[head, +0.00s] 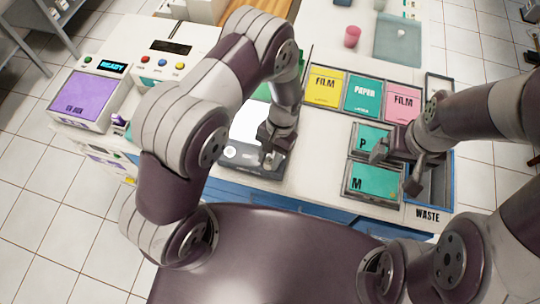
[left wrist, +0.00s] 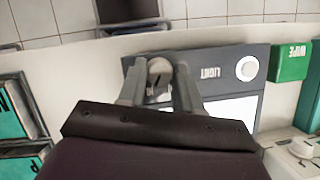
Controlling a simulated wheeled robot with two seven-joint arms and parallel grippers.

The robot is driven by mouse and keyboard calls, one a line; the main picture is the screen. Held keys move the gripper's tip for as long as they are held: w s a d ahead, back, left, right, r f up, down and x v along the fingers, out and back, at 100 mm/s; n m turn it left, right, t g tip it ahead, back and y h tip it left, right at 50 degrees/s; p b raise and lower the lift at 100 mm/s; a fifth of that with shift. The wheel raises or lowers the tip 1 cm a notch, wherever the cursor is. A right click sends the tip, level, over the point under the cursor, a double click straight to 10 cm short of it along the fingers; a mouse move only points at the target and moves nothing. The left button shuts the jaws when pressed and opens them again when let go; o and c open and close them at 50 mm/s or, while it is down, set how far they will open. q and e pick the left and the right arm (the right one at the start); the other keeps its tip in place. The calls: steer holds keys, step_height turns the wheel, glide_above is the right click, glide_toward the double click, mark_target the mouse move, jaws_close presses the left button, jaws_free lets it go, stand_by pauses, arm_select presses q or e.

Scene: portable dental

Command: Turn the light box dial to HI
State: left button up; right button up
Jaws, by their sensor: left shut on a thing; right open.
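The light box (head: 248,160) is a dark grey unit with a bright white panel, at the table's near edge in the head view. In the left wrist view the light box (left wrist: 192,57) shows a LIGHT label and a round white knob (left wrist: 248,68). My left gripper (head: 270,150) points down at the box's right front corner. In the left wrist view my left gripper (left wrist: 160,82) has its fingers either side of the grey dial (left wrist: 159,68), shut on it. A dark mark shows on the dial; its setting cannot be read.
FILM and PAPER boxes (head: 363,95) stand right of the light box, with the M tray (head: 370,182) in front and a WASTE bin (head: 440,185) at far right. A green WIPE block (left wrist: 291,62) sits beside the light box. A READY machine (head: 88,95) stands at left.

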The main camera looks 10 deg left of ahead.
arm_select(q)
steer(key=o, duration=1)
steer(key=p+v, duration=0.1)
steer(key=v, duration=1.1)
steer(key=shift+w+r, duration=0.15)
steer(key=shift+r, duration=0.15)
